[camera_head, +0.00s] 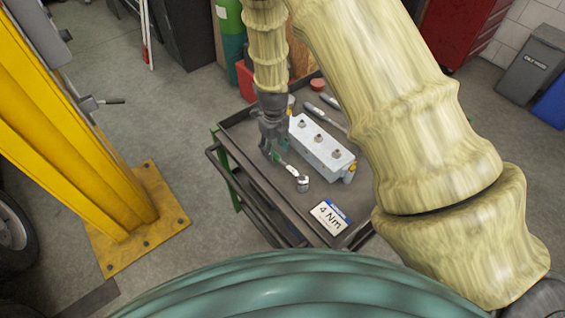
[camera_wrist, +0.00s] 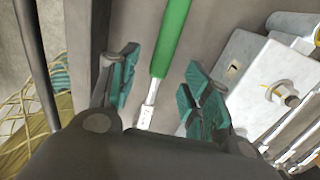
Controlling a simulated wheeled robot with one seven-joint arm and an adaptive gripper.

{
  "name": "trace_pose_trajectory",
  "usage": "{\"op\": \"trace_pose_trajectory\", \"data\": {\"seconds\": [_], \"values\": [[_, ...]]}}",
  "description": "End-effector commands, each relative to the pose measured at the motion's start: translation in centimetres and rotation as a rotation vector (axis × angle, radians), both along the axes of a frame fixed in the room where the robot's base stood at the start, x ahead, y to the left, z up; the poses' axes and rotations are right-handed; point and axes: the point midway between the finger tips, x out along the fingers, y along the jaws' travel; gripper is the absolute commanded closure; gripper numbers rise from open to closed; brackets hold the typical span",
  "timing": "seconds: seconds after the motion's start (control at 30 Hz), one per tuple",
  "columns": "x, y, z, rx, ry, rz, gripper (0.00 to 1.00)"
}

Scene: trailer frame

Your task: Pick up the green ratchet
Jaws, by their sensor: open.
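The green ratchet lies on the cart's dark top. In the head view its metal head and shaft (camera_head: 298,177) show, and its green handle is mostly hidden by my gripper. In the wrist view its green handle (camera_wrist: 172,38) runs up between the fingers, with the metal shaft (camera_wrist: 148,105) below it. My gripper (camera_head: 272,152) is over the ratchet, left of the metal block. In the wrist view my gripper (camera_wrist: 158,88) is open, with one teal-padded finger on each side of the ratchet and a gap on both sides. The ratchet's head is hidden there by my gripper's body.
A metal block (camera_head: 320,146) with several bolts stands close right of my gripper. A "4 Nm" card (camera_head: 329,216) lies near the cart's front corner. Other tools (camera_head: 325,112) lie behind the block. The cart (camera_head: 262,200) has a raised rim. A yellow post (camera_head: 75,130) stands left.

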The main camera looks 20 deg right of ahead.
Motion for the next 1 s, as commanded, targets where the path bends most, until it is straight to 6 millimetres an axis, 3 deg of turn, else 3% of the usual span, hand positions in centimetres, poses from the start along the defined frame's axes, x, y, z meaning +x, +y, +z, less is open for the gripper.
{"op": "trace_pose_trajectory", "data": {"seconds": [0.6, 0.93, 1.0], "values": [[0.0, -0.3, -4.7, 0.001, 0.001, 0.001, 0.52], [0.0, -0.3, -5.0, 0.0, 0.001, 0.0, 0.52], [0.0, -0.3, -5.0, 0.0, 0.001, 0.0, 0.65]]}}
